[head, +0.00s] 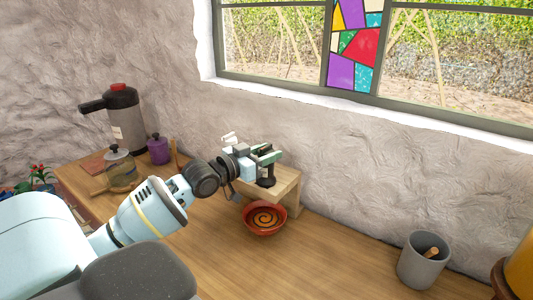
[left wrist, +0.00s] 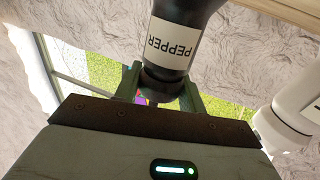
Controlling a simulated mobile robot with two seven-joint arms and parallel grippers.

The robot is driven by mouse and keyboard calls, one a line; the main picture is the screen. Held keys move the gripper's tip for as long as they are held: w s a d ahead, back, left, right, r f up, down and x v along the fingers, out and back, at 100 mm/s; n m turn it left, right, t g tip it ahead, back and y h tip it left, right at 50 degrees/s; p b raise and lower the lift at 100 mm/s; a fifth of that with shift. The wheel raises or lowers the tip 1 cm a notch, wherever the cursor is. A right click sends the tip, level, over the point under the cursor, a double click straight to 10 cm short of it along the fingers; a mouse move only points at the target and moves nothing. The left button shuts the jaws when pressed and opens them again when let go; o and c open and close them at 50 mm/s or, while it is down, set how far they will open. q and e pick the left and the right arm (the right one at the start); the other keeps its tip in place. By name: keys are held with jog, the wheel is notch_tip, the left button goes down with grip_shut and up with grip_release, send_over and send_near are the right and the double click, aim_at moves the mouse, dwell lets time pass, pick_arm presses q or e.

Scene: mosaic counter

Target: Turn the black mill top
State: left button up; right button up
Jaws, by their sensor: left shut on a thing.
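The black mill (head: 266,181) stands on a small wooden riser by the wall. In the left wrist view, the mill (left wrist: 178,45) shows a white label reading PEPPER, upside down in the picture. My left gripper (head: 267,157) is at the mill's upper end. Its two green fingers (left wrist: 160,88) are shut on the black top, one on each side. The gripper hides part of the mill in the head view. My right gripper is not in view.
A white mill (left wrist: 298,108) stands close beside the gripper. The wooden riser (head: 287,184) has a red bowl (head: 264,230) in front. A grey cup (head: 420,264) stands at right, and a flask (head: 126,131) and jars at left. The counter between bowl and cup is clear.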

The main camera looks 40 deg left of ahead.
aim_at(259, 156)
pick_arm(q)
jog(key=o, duration=1)
jog(key=shift+s, duration=0.1)
jog(key=shift+s+a, duration=0.2)
jog(key=shift+s, duration=1.05)
jog(key=shift+s+a, duration=0.2)
jog(key=shift+s, duration=1.05)
jog(key=shift+s+a, duration=0.2)
jog(key=shift+s, duration=1.05)
jog(key=shift+f, duration=0.1)
